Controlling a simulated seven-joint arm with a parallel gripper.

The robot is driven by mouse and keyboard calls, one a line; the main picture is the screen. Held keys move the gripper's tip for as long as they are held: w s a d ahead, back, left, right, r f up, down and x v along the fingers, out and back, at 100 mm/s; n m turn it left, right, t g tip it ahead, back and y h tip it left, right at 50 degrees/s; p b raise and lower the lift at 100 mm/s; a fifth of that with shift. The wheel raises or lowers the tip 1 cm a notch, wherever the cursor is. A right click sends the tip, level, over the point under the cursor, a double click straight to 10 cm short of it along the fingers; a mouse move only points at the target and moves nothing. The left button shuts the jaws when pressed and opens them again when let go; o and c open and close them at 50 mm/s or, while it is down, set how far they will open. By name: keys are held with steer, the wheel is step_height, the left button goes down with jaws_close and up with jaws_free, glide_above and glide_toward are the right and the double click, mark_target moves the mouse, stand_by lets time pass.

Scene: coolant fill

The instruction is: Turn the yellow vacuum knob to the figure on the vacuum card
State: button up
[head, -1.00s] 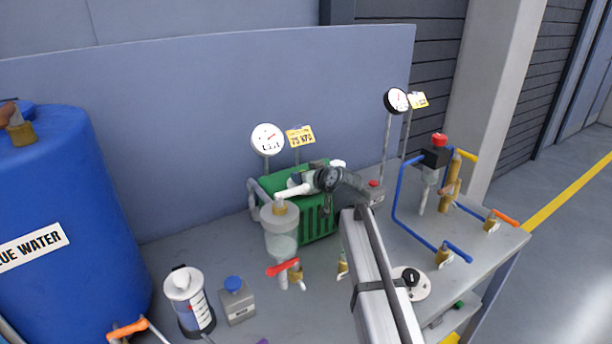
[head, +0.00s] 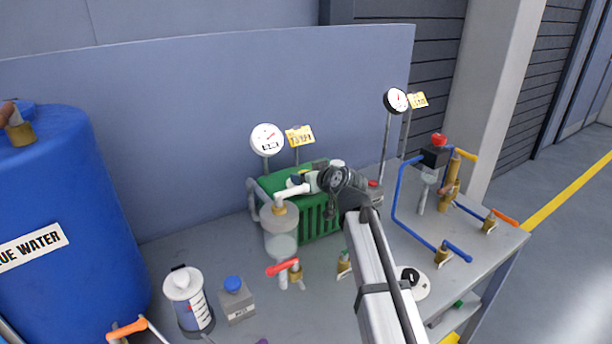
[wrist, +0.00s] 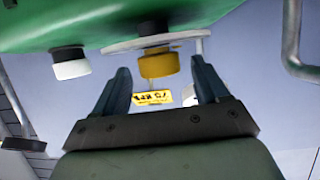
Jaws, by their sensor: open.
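The yellow vacuum knob (wrist: 158,62) sits on a pale round disc on the green pump (wrist: 120,22). My gripper (wrist: 162,76) is open, one dark finger to each side of the knob, with visible gaps; I cannot tell how deep the tips reach. The yellow vacuum card (head: 300,136) stands beside a white gauge (head: 267,139). The card (wrist: 153,98) appears upside down in the wrist view, its print seeming to be 75 kPa.
A clear vessel (head: 281,238) and a red-handled valve (head: 283,268) stand in front of the pump. A white knob (wrist: 70,65) lies left of the yellow one. Blue pipework (head: 395,215) and a second gauge (head: 396,100) stand right. A blue barrel (head: 60,200) is far left.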

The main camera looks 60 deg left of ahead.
steer(key=v, duration=1.1)
steer(key=shift+d+r, duration=0.2)
steer(key=shift+d, duration=0.15)
